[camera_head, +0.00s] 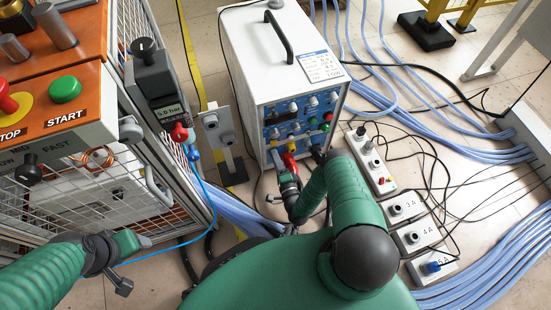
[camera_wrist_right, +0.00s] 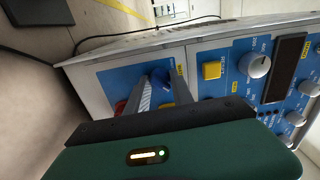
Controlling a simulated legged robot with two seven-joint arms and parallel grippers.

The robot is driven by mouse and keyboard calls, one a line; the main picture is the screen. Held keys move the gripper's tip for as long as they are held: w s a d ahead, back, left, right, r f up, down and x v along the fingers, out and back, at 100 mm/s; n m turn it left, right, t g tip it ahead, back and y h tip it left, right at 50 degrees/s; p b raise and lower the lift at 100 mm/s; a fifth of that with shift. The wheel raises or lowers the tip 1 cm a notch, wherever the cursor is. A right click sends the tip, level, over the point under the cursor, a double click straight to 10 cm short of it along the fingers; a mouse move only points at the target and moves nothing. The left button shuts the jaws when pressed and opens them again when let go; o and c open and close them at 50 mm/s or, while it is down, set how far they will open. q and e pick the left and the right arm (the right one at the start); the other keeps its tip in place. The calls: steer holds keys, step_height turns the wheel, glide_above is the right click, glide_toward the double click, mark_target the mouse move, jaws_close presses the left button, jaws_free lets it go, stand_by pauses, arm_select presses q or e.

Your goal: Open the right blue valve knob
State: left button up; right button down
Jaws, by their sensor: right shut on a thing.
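A white-and-blue power unit (camera_head: 287,85) stands on the floor at the centre of the head view. In the head view, my right gripper (camera_head: 287,168) is at the panel's lower left, by something red. My left gripper (camera_head: 135,262) is low at the left, away from the unit; its jaw opening is unclear.
An orange console (camera_head: 75,75) with a green START button (camera_head: 65,89) and a wire-mesh cage stands at the left. Sockets, black cables and blue hoses (camera_head: 455,135) cover the floor at right.

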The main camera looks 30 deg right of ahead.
steer(key=shift+s+f+m, duration=0.1)
steer(key=shift+f+m, duration=0.05)
steer(key=shift+m, duration=0.25)
steer(key=c, duration=1.1)
jaws_free()
arm_select(q)
steer(key=shift+f, duration=0.1)
